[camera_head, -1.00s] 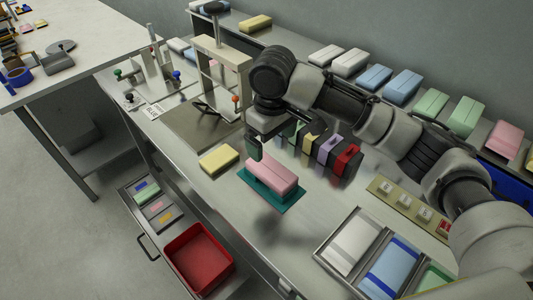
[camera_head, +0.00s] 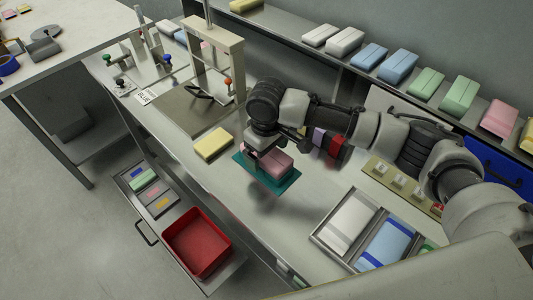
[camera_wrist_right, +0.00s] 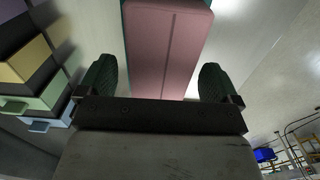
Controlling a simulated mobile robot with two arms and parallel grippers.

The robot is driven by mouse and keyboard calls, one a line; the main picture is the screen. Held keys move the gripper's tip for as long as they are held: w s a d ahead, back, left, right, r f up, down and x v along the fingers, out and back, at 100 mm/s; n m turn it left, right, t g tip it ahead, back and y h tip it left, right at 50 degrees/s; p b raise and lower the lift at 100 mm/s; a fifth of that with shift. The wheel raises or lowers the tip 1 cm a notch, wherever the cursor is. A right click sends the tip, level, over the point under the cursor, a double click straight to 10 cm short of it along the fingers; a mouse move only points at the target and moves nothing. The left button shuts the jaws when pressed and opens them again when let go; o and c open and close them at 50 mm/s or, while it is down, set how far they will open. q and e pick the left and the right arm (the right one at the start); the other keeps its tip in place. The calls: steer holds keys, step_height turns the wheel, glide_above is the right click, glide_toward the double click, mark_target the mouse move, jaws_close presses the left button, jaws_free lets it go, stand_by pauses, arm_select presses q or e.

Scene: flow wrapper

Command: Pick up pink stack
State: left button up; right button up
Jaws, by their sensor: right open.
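The pink stack (camera_head: 272,162) lies on a teal mat (camera_head: 285,186) on the metal bench in the head view. My right gripper (camera_head: 252,156) is low over the left end of the stack and hides part of it. In the right wrist view the pink stack (camera_wrist_right: 165,45) runs up the middle, between the two green fingers of my right gripper (camera_wrist_right: 157,80). The fingers are open, with a gap to the stack on each side. My left gripper is not in view.
A yellow stack (camera_head: 213,144) lies left of the mat. A press frame (camera_head: 217,75) stands behind it. A tray (camera_head: 318,238) with white and blue packs is at the right front. A red bin (camera_head: 197,247) sits in the open drawer below.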

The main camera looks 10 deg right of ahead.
steer(key=c, duration=1)
steer(key=shift+r, duration=0.1)
step_height(320, 180, up, 4)
steer(key=shift+w, duration=0.1)
steer(key=s+a+r, duration=0.1)
steer(key=s+r, duration=0.1)
steer(key=s, duration=0.1)
steer(key=s+a+r, duration=0.2)
steer(key=s, duration=0.2)
steer(key=s+a+r, duration=0.2)
steer(key=s+r, duration=0.1)
steer(key=shift+s+a, duration=0.1)
steer(key=shift+s, duration=0.2)
